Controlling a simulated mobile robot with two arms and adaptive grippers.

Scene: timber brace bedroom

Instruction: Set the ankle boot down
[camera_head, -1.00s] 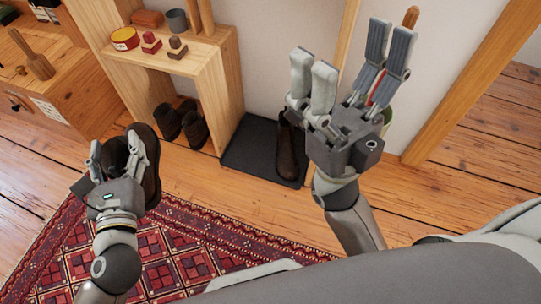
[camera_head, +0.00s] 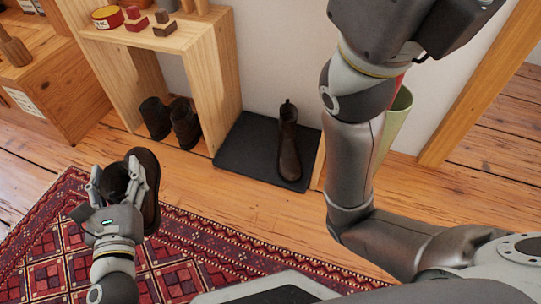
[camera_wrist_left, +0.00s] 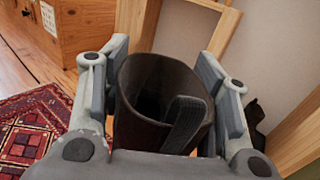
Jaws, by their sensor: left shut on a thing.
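A dark brown ankle boot (camera_head: 150,180) is in my left gripper (camera_head: 120,178), in front of the shelf in the head view. The gripper is shut on it, with fingers on both sides of the shaft. In the left wrist view the boot's open top and pull tab (camera_wrist_left: 186,118) face the camera between the fingers; its sole is hidden. A similar brown boot (camera_head: 289,150) stands upright on a black mat (camera_head: 237,152) by the wall. My right arm rises at the right; its gripper's base shows at the top edge, its fingers out of frame.
A wooden shelf unit (camera_head: 229,75) stands left of the mat, with dark shoes (camera_head: 186,124) in its lower opening and small items on top. A patterned red rug (camera_head: 190,255) covers the floor in front. The mat's left part is bare. A green container (camera_head: 396,118) stands behind my right arm.

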